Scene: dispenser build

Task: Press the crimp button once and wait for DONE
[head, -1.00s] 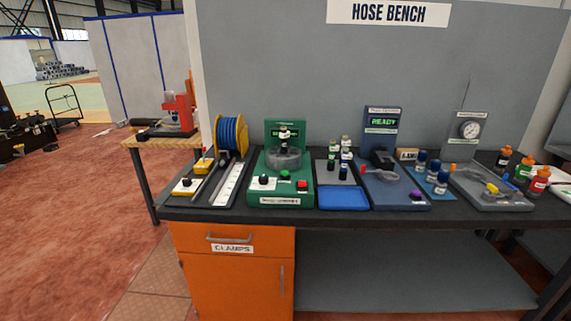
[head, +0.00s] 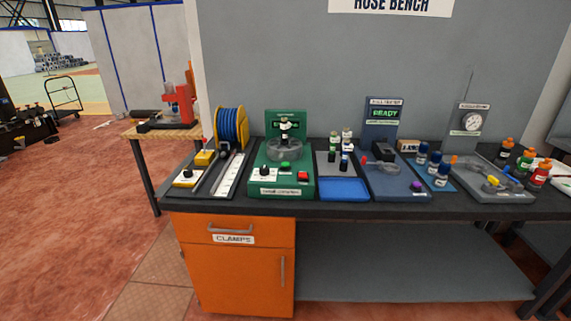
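A green machine (head: 296,186) stands on the bench, left of the middle in the head view. Its front has a black knob (head: 264,170), a green button (head: 286,165) and a red button (head: 303,175). A clear round part (head: 285,151) sits behind the buttons with a small fitting (head: 285,126) above it. The fitting partly covers the machine's small display, and its text is too small to read. A blue-grey machine (head: 384,186) on the right has a display (head: 386,113) reading READY. Neither of my grippers is in view.
The dark bench top (head: 240,205) is crowded along its length. A yellow reel of blue hose (head: 231,127) stands left of the green machine. A blue tray (head: 344,189) lies to its right. An orange cabinet (head: 234,275) labelled CLAMPS is below.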

